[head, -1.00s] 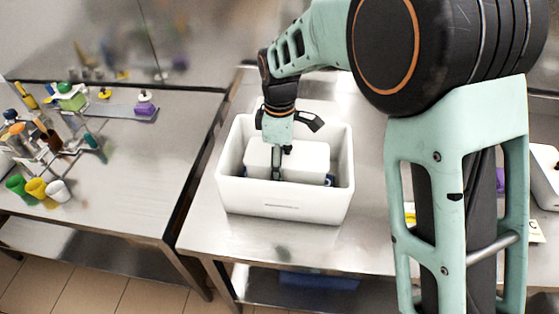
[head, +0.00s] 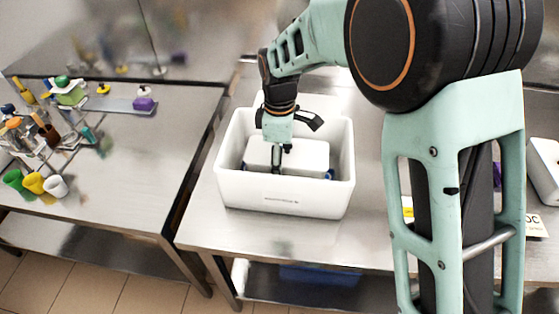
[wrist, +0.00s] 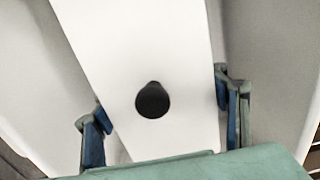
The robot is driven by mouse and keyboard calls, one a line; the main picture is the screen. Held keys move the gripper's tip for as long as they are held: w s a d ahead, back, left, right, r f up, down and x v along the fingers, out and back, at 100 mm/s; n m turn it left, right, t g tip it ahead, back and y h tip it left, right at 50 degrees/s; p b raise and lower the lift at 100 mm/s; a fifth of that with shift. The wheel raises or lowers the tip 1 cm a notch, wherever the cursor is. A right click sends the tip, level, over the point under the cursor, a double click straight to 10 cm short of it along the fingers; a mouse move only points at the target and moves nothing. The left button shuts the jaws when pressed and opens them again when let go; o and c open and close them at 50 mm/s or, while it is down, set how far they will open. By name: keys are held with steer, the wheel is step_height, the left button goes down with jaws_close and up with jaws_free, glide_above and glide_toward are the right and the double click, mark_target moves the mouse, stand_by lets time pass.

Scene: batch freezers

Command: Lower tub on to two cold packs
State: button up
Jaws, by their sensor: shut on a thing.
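The white tub (head: 312,153) is inside a larger white open-topped box (head: 285,201) on the steel table, below the box's rim. It looks level. My gripper (head: 277,158) reaches down into the box and is shut on the tub, one finger on each long side. In the wrist view the tub's white top (wrist: 150,50), with a round black knob, lies between the two blue-padded fingers (wrist: 165,125). Small dark blue bits, likely the cold packs (head: 329,175), show at the tub's ends. The rest is hidden under it, so I cannot tell whether the tub touches them.
The box walls stand close around my gripper and the tub. A second steel table (head: 130,165) at the left holds a rack, coloured cups (head: 34,183) and a purple block (head: 143,104). A gap separates the tables. A white container (head: 546,165) stands at the right edge.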

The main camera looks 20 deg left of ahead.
steer(key=shift+f, duration=0.2)
steer(key=o, duration=2.2)
step_height(320, 180, up, 16)
steer(key=p, duration=1.1)
